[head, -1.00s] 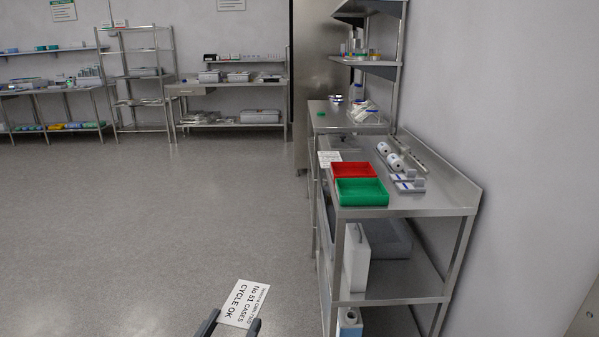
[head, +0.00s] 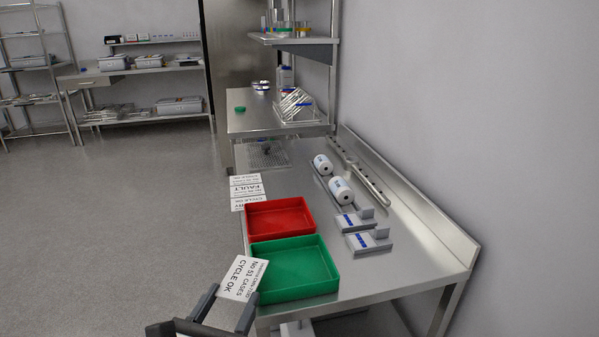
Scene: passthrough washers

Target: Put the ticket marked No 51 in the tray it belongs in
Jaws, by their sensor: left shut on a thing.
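The white ticket (head: 242,277) reads "No 51 CASES" and "CYCLE OK". My left gripper (head: 232,305) is shut on its lower edge and holds it tilted up at the left side of the green tray. The green tray (head: 318,288) is empty and sits at the near left corner of the steel table. The ticket overlaps the tray's left edge in the picture; I cannot tell whether they touch. The red tray (head: 307,226) is empty and stands just behind the green one. My right gripper is not in view.
Several printed cards, one marked FAULT (head: 247,191), lie at the left edge of the steel table (head: 400,270). White rolls (head: 341,190) and grey blocks (head: 368,241) stand right of the trays. A second bench (head: 250,122) with a wire rack is beyond. Open floor lies left.

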